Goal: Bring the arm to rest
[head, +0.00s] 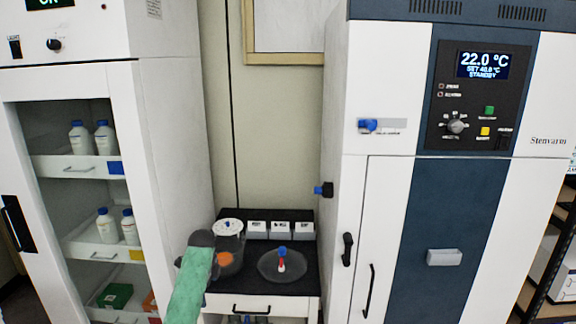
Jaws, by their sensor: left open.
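My left arm, with a green link, reaches up from the bottom of the head view. Its dark grey left gripper (203,243) is at the left side of the small black-topped bench. It is open, and nothing shows held in it. My right gripper is not in view.
The freeze dryer (389,200) stands at right, its display (482,65) reading 22.0 °C, STANDBY. A glass-doored cabinet (170,140) with bottles stands at left. On the bench (300,243) are a blue-capped vial (282,258) on a round dish, a white-lidded container (228,227) and small white boxes (279,230).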

